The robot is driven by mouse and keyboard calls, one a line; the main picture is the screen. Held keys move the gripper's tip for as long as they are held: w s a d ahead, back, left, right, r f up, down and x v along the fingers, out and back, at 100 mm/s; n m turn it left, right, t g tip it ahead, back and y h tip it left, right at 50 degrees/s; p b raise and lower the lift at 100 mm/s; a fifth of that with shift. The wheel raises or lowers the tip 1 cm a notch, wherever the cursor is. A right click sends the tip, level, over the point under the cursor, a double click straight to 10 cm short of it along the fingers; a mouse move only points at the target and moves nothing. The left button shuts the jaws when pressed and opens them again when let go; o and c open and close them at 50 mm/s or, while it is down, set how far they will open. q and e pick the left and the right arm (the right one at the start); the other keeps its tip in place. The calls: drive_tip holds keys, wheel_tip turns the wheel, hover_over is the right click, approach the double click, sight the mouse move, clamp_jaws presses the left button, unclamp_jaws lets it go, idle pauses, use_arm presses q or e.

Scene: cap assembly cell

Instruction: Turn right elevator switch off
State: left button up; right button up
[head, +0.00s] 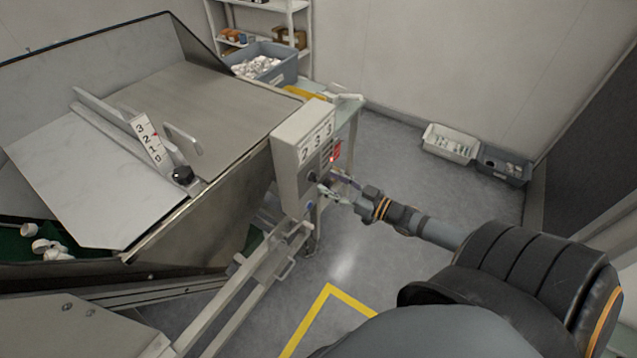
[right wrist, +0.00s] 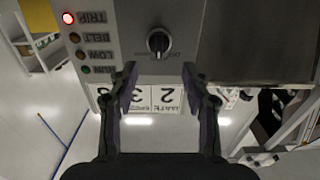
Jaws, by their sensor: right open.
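The grey control box (head: 291,143) stands beside the hopper in the head view, with number plates on its top. It fills the upper part of the right wrist view, upside down. Its black rotary switch (right wrist: 158,42) has a pale mark that looks roughly vertical in that view. My right gripper (head: 327,187) is at the front of the box; in the right wrist view its fingers (right wrist: 160,80) are spread wide, with the switch beyond and between them, apart from it. A red lamp (right wrist: 68,17) labelled TRIP is lit. My left gripper is not in view.
The metal hopper (head: 190,85) with a scale plate (head: 150,140) fills the left. A rail with a handle (head: 285,268) runs below the box. Floor right of the box is open.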

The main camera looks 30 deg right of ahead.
sight(313, 178)
use_arm(q)
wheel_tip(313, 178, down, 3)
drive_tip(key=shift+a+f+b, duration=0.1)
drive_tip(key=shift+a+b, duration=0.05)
drive_tip(key=shift+b, duration=0.95)
use_arm(e)
drive_tip(key=x, duration=0.4)
drive_tip(key=shift+w, duration=0.2)
clamp_jaws()
